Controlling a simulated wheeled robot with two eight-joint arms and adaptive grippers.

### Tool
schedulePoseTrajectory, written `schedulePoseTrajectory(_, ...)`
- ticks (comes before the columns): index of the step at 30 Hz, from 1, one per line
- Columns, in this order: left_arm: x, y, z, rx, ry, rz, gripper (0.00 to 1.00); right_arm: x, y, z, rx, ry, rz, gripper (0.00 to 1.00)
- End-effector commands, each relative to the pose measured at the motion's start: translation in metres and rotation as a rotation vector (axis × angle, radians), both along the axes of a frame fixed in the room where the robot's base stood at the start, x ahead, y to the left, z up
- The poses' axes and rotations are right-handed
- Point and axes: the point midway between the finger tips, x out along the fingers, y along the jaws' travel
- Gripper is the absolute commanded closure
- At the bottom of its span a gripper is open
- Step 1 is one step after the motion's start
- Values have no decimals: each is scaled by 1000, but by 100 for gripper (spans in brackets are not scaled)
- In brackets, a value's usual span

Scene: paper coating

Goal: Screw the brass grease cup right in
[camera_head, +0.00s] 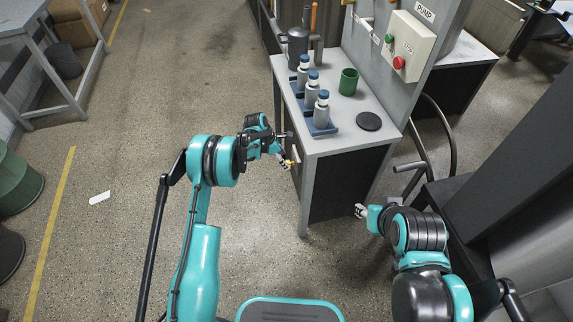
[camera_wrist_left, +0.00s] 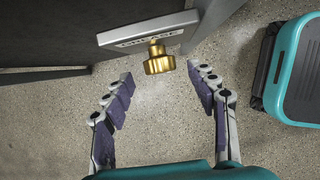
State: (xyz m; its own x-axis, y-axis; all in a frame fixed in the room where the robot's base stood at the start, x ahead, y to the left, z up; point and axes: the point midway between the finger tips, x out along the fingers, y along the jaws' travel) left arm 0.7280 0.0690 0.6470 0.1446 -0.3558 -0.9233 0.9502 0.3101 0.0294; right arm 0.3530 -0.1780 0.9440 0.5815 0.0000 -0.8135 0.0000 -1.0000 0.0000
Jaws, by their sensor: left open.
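The brass grease cup (camera_wrist_left: 159,62) shows in the left wrist view, just below a grey labelled plate (camera_wrist_left: 120,36). In the head view it is a small brass spot (camera_head: 289,163) at the left side of the grey cabinet. My left gripper (camera_wrist_left: 160,78) is open, with its two fingers apart on either side of the space in front of the cup, and nothing between the pads. In the head view the left gripper (camera_head: 279,154) is beside the cup and partly covers the area around it. My right gripper (camera_head: 360,211) is low, by the cabinet's front; its fingers are too small to read.
On the cabinet top (camera_head: 345,133) stand several blue-capped bottles (camera_head: 311,91) in a blue rack, a green cup (camera_head: 348,82) and a black disc (camera_head: 369,121). A pump control box (camera_head: 409,46) is on the panel behind. The floor to the left is mostly clear.

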Motion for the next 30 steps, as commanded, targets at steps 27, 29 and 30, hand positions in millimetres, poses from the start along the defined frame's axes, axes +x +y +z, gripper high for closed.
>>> schedulePoseTrajectory(27, 6, -13, -35, 2, -1, -1, 92, 0, 0, -15, 0, 0, 0, 60)
schedulePoseTrajectory(29, 5, -13, -35, 2, -4, -1, 92, 0, 0, -16, 0, 0, 0, 60)
schedulePoseTrajectory(30, 5, -13, -35, 4, -8, -2, 92, 0, 0, -16, 0, 0, 0, 60)
